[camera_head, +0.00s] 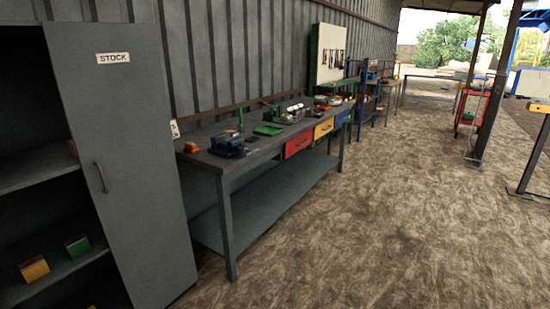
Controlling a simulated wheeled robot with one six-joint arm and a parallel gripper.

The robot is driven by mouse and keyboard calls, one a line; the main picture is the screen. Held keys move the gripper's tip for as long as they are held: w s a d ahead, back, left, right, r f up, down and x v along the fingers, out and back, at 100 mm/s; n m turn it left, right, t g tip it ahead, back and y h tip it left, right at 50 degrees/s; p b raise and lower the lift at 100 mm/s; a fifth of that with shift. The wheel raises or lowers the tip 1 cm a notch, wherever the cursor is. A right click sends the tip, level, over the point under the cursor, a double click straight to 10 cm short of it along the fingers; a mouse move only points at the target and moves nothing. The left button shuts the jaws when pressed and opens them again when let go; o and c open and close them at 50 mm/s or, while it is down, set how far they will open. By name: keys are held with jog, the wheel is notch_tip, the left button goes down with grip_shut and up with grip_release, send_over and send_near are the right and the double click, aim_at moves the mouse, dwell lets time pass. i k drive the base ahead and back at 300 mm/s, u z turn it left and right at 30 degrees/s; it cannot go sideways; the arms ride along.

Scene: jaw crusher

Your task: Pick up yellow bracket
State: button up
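A small yellow block-like piece (34,269), which looks like the yellow bracket, sits on a lower shelf of the grey stock cabinet (125,150) at the left. A similar green piece (77,246) sits to its right on the same shelf. Their exact shape is too small to tell. A sliver of yellow shows at the bottom edge below. My gripper is not in view.
The cabinet door with a STOCK label (113,58) stands beside the open shelves. A long grey workbench (228,165) with tools and coloured drawers runs along the wall. A red cart (470,107) stands far right. The floor (370,230) in front is clear.

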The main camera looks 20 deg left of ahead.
aim_at(33, 269)
jog(key=u, duration=0.3)
jog(key=i, duration=1.8)
jog(key=u, duration=1.25)
jog(key=i, duration=1.1)
jog(key=u, duration=1.15)
jog(key=i, duration=0.5)
jog(key=u, duration=0.35)
